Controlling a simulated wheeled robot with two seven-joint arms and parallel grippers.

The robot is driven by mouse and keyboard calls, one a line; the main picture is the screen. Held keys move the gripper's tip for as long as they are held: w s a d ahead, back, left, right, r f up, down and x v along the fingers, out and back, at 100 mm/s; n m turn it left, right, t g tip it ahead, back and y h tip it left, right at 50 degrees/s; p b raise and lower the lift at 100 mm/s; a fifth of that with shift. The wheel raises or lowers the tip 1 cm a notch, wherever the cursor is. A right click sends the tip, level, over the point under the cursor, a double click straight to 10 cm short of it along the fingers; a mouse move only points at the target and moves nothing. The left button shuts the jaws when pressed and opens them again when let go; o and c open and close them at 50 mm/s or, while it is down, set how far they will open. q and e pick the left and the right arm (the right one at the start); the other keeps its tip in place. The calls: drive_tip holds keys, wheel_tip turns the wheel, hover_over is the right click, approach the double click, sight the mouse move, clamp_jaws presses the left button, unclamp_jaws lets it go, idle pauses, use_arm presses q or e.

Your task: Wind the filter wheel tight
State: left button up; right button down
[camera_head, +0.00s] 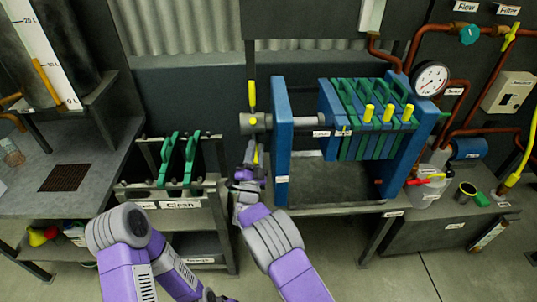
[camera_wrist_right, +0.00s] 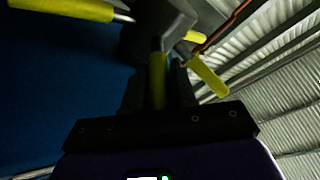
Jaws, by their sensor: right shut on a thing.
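The filter wheel is a grey hub (camera_head: 254,123) with yellow handles at the left end of the blue filter press (camera_head: 283,135). One yellow handle (camera_head: 252,95) points up. My right gripper (camera_head: 254,156) is just below the hub, reaching up from below. In the right wrist view its dark fingers (camera_wrist_right: 160,88) are shut on a yellow handle (camera_wrist_right: 158,78), with the dark hub (camera_wrist_right: 155,32) just beyond. Other yellow handles show there at upper left (camera_wrist_right: 62,9) and right (camera_wrist_right: 208,76). My left arm is at lower left; its gripper is not seen.
A rack (camera_head: 170,207) labelled "Clean" holds green plates left of my right arm. A gauge (camera_head: 430,79) and copper pipes are at the right. A steel bench (camera_head: 95,160) is at the left.

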drive_tip(key=shift+w+f+m+t+h, duration=0.2)
drive_tip(key=shift+f+t+h, duration=0.1)
drive_tip(key=shift+f+t, duration=0.15)
drive_tip(key=shift+w+f+m+t+h, duration=0.2)
drive_tip(key=shift+f+t+h, duration=0.15)
drive_tip(key=shift+f, duration=0.15)
drive_tip(key=c, duration=1)
unclamp_jaws()
drive_tip(key=shift+f, duration=0.1)
drive_tip(key=p+v, duration=0.1)
drive_tip(key=v, duration=0.6)
drive_tip(key=shift+s, duration=0.2)
drive_tip(key=shift+f, duration=0.15)
